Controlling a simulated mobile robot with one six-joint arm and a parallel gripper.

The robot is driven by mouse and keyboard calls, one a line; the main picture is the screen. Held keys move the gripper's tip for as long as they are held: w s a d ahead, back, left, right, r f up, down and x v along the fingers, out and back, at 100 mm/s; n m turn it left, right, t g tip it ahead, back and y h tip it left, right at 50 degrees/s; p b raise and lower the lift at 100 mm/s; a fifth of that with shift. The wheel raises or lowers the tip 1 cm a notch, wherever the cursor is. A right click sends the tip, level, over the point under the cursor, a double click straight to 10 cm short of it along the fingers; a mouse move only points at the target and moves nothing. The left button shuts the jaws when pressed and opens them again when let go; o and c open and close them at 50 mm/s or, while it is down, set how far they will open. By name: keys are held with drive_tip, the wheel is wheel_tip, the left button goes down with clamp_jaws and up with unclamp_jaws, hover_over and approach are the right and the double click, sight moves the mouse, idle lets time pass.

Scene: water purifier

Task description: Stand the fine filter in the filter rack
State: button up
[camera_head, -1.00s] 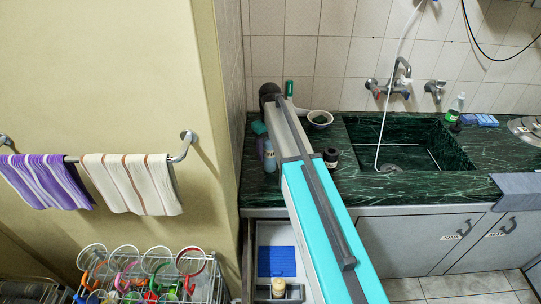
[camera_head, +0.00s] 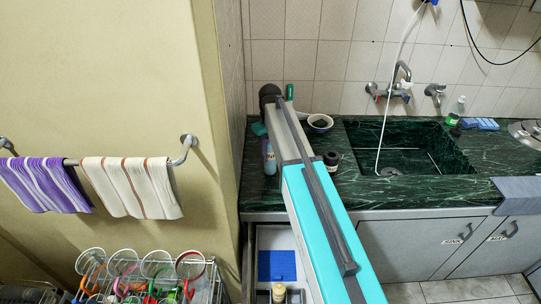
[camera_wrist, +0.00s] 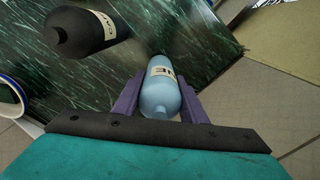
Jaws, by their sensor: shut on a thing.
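The fine filter is a light blue bottle with a cream label, in the wrist view (camera_wrist: 160,88) and at the left end of the counter in the head view (camera_head: 269,158). My gripper (camera_wrist: 160,103) is shut on it, with one purple finger on each side. In the head view the fingers are hard to make out; a teal part of my gripper shows just above the bottle. The bottle looks upright there; I cannot tell whether its base touches the counter. An open drawer below holds a grey compartmented holder, perhaps the filter rack (camera_head: 263,297), with a cream bottle (camera_head: 279,292) in it.
A dark bottle with a label (camera_wrist: 80,33) stands near on the green marble counter (camera_head: 300,192). A bowl (camera_head: 320,122) is behind it and the sink (camera_head: 410,150) lies to the right. A blue mat (camera_head: 277,265) lies in the drawer. A wall (camera_head: 218,110) bounds the left.

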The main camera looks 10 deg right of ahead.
drive_tip(key=shift+r+b, duration=0.65)
drive_tip(key=shift+r, duration=0.65)
drive_tip(key=s+d+b, duration=0.1)
drive_tip(key=s+b, duration=0.1)
drive_tip(key=s, duration=0.6)
drive_tip(key=s+d+r+b, duration=0.1)
drive_tip(key=s+b, duration=0.1)
drive_tip(key=s, duration=0.5)
drive_tip(key=shift+s+d+r, duration=0.3)
drive_tip(key=shift+s, duration=0.1)
drive_tip(key=shift+n, duration=0.6)
drive_tip(key=w+a, duration=0.1)
drive_tip(key=w, duration=0.2)
drive_tip(key=w+a+f, duration=0.1)
drive_tip(key=shift+w+a, duration=0.25)
drive_tip(key=shift+a, duration=0.1)
drive_tip(key=shift+s, duration=0.15)
